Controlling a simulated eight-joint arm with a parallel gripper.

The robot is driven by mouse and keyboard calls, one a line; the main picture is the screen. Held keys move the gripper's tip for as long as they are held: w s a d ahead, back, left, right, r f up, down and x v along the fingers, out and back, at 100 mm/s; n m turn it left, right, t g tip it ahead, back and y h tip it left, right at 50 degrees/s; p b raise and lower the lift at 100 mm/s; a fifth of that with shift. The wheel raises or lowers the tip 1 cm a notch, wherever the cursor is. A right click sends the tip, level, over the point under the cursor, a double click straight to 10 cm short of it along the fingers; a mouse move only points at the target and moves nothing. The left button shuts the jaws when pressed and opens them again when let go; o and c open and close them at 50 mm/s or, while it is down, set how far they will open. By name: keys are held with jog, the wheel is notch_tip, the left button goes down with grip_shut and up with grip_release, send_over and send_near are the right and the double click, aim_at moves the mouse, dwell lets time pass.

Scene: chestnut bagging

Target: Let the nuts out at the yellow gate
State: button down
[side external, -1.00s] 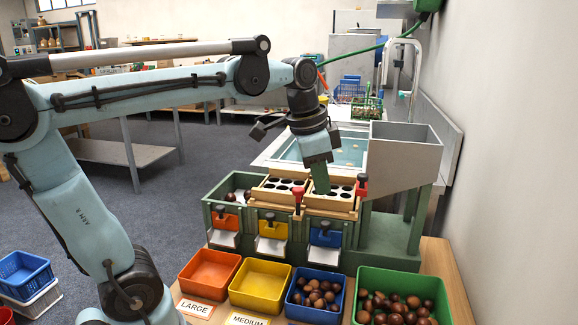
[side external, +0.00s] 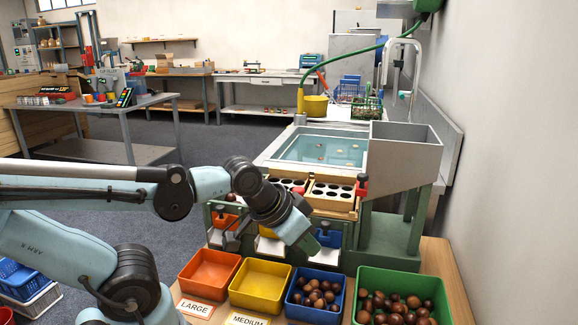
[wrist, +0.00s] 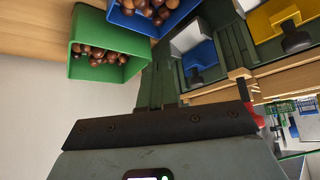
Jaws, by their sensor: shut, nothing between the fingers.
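The yellow gate (side external: 268,232) is the middle of three gates on the green sorter; in the side view my arm hides much of it. It also shows in the wrist view (wrist: 272,20) at the upper right, with a dark handle. Its position, raised or lowered, is unclear. The yellow bin (side external: 262,284) below it is empty. My gripper (side external: 308,246) is shut and empty, in front of the sorter between the yellow gate and the blue gate (side external: 329,239). I cannot tell whether it touches anything. In the wrist view its fingertips are not clearly seen.
The orange bin (side external: 208,271) is empty. The blue bin (side external: 315,310) and the green bin (side external: 368,277) hold nuts. The orange gate (side external: 224,221) is at the left. Perforated wooden trays (side external: 330,202) and a grey hopper (side external: 404,160) stand above and beside the gates.

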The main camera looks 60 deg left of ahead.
jog(key=c, duration=1.8)
grip_release()
jog(key=shift+c, duration=0.2)
jog(key=shift+o, duration=1.1)
jog(key=shift+a+r, duration=0.1)
jog(key=o, duration=0.6)
jog(key=a+r+n, duration=0.1)
jog(key=a+r+n+g+y, duration=0.1)
jog(key=a+r, duration=0.1)
jog(key=a+r+n, duration=0.1)
jog(key=r, duration=0.1)
jog(key=shift+s+a+n+g+y, duration=0.15)
jog(key=shift+s+n+g+y, duration=0.15)
jog(key=shift+s+n, duration=0.1)
jog(key=shift+o, duration=0.2)
jog(key=s+a+r+n+g+y, duration=0.2)
jog(key=s+a+r+n, duration=0.2)
jog(key=a+r+n, duration=0.15)
jog(key=shift+d+x, duration=0.15)
jog(key=shift+x, duration=2.6)
jog(key=shift+d+x, duration=0.15)
jog(key=shift+x, duration=2.6)
jog(key=shift+f, duration=0.1)
grip_shut()
